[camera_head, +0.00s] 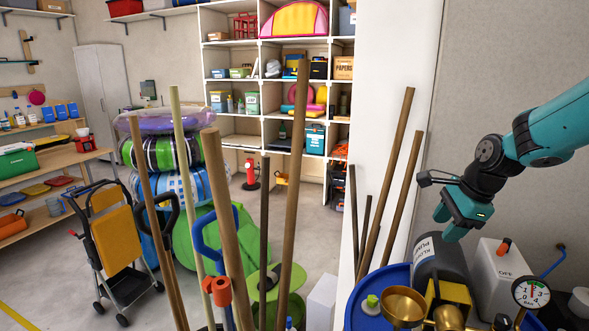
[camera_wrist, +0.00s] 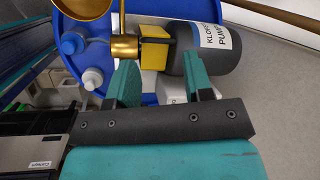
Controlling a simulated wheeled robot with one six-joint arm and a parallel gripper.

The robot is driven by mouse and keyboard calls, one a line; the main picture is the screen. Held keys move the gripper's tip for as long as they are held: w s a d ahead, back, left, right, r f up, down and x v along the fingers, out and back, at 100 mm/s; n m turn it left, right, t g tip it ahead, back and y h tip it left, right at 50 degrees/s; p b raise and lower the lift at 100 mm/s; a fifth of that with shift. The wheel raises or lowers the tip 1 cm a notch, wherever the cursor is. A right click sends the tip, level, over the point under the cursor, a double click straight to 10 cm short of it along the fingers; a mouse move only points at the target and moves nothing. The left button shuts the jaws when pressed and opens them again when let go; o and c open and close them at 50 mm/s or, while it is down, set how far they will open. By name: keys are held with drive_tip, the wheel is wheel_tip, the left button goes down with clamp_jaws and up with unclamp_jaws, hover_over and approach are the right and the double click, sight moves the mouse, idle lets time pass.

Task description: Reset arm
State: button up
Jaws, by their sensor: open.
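My gripper (camera_head: 450,220) is at the right of the head view, on my teal arm, raised above a dark pump. In the wrist view its two teal fingers (camera_wrist: 162,82) stand wide apart with nothing between them. The pump (camera_wrist: 208,55) is a dark cylinder with a label partly reading "PUMP"; it also shows in the head view (camera_head: 440,262). Its yellow end (camera_wrist: 153,55) lies beyond the fingers. No ice maker is recognisable in either view.
A blue round container (camera_head: 362,305) holds a brass funnel (camera_head: 402,304). A pressure gauge (camera_head: 531,292) and a white box (camera_head: 497,275) stand at the right. Several wooden poles (camera_head: 292,190) rise in the foreground. Shelves (camera_head: 232,58) line the back; open floor (camera_head: 140,305) lies left.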

drive_tip(key=s+a+n+g+y+b, duration=0.1)
drive_tip(key=s+a+n+b, duration=0.3)
drive_tip(key=s+a+n, duration=0.8)
drive_tip(key=s+a+f+n+g+b, duration=0.1)
drive_tip(key=s+a+n+b, duration=0.1)
drive_tip(key=s+a+n, duration=0.2)
drive_tip(key=s+a+f+n+g+b, duration=0.1)
drive_tip(key=s+a+n, duration=0.3)
drive_tip(key=s+n, duration=0.6)
drive_tip(key=s+f+b, duration=0.1)
drive_tip(key=s, duration=0.3)
drive_tip(key=shift+f+y, duration=0.25)
drive_tip(key=shift+y, duration=0.05)
